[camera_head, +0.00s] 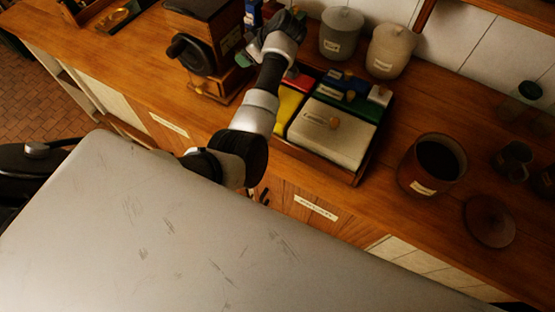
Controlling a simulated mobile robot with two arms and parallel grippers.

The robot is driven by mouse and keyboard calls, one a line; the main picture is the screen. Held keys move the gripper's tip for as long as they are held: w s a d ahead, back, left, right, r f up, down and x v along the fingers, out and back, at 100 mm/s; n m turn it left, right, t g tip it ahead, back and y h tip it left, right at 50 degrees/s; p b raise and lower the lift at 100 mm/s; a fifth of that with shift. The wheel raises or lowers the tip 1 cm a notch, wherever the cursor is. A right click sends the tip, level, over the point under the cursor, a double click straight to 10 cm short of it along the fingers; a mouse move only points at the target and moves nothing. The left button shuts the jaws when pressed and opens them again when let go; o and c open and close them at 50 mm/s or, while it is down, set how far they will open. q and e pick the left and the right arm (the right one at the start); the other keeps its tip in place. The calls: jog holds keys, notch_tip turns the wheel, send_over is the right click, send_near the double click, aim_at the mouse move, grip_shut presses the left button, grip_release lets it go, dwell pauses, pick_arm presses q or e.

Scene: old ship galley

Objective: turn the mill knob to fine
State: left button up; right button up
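The mill (213,45) is a wooden box on the counter at the upper left of the middle, with a dark top. A black rounded part (191,53) sticks out on its left side; I cannot tell if it is the knob. My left gripper (246,56) is at the mill's right side, small and partly hidden by my own wrist. I cannot tell whether it touches the mill or whether its fingers are open. No fine marking is readable. My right gripper is not in view.
A tray (357,180) of coloured boxes and a pale lidded box (333,133) stands right of my forearm. Two lidded canisters (341,35) (390,50) stand behind. An open brown pot (431,165) and a round lid (489,221) are at the right. Counter between tray and pot is clear.

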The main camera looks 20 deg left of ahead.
pick_arm(q)
jog(key=b+v, duration=0.2)
jog(key=v, duration=0.6)
jog(key=s+a+r+t+y, duration=0.1)
jog(key=a+r+t+y, duration=0.4)
jog(key=t+y, duration=0.4)
jog(key=s+d+m+t+h, duration=0.2)
jog(key=d+m+t+h, duration=0.5)
jog(key=m+t+h, duration=0.3)
jog(key=s+d+f+m+g+h, duration=0.1)
jog(key=s+d+f+m+h, duration=0.2)
jog(key=h, duration=0.1)
jog(key=s+d+f+m+g+h, duration=0.2)
jog(key=s+d+f+m+h, duration=0.1)
jog(key=d+f+m+h, duration=0.1)
jog(key=s+d+f+m+g+h, duration=0.2)
jog(key=s+d+f+m+h, duration=0.1)
jog(key=d+f+m+h, duration=0.1)
jog(key=shift+s+d+f+h, duration=0.15)
jog(key=shift+f+h, duration=0.1)
jog(key=shift+h, duration=0.25)
jog(key=s+f+g+y, duration=0.1)
jog(key=s+f+g, duration=0.5)
jog(key=s+f, duration=0.2)
jog(key=shift+s, duration=0.6)
jog(key=shift+d, duration=0.1)
